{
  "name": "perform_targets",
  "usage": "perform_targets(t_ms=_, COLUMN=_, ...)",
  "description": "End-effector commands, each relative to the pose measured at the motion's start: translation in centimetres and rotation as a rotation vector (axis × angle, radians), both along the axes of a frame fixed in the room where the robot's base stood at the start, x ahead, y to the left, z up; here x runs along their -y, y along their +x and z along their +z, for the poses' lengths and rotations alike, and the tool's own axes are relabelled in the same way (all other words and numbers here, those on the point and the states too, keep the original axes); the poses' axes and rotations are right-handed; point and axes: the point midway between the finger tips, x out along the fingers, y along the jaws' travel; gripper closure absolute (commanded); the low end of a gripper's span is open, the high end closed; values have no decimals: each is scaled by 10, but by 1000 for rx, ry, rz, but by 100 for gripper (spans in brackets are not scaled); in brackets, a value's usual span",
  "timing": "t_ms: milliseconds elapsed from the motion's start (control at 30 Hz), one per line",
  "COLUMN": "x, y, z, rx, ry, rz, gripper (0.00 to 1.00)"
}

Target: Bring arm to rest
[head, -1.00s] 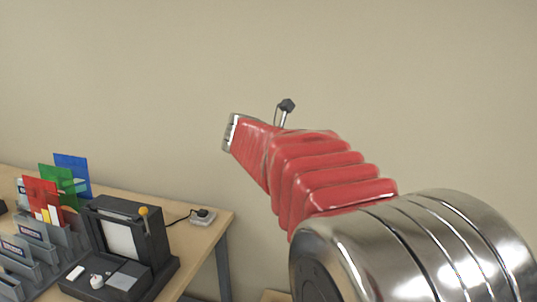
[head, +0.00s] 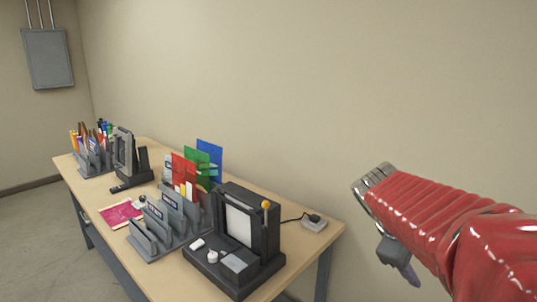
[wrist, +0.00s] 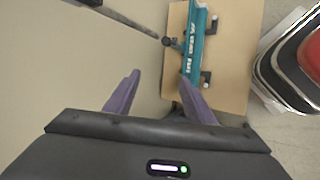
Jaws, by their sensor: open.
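My red, ribbed arm (head: 440,220) reaches in from the right of the head view, its metal-capped bend in front of the bare wall. A dark piece with a purple tip hangs below it, partly hidden. In the wrist view my gripper (wrist: 157,95) shows two purple fingers spread apart with nothing between them. Past the right finger is a teal bar (wrist: 194,45) with white lettering, on a light wooden surface (wrist: 232,60).
A wooden table (head: 325,235) stands along the wall. It holds a black machine (head: 262,237) with an orange knob, grey racks (head: 150,240) with coloured sheets, and a small cabled box (head: 314,223). A grey wall box (head: 48,58) hangs at far left. Floor at lower left is clear.

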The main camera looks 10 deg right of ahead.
Motion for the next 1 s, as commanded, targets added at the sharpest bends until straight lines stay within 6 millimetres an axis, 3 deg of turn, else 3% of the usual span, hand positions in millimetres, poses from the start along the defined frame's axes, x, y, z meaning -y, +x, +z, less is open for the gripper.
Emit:
perform_targets(t_ms=33, x=-19, y=-8, z=-8, rx=64, ry=62, rz=-48, gripper=50)
perform_targets(t_ms=200, x=-78, y=-30, z=-33, rx=239, ry=263, rz=-216, gripper=50)
perform_targets(t_ms=500, x=-165, y=-68, z=-58, rx=427, ry=561, rz=-432, gripper=50)
perform_targets(t_ms=733, x=-212, y=-98, z=-64, rx=486, ry=714, rz=-462, gripper=50)
perform_targets(t_ms=1000, x=-230, y=-112, z=-50, rx=534, ry=756, rz=-393, gripper=50)
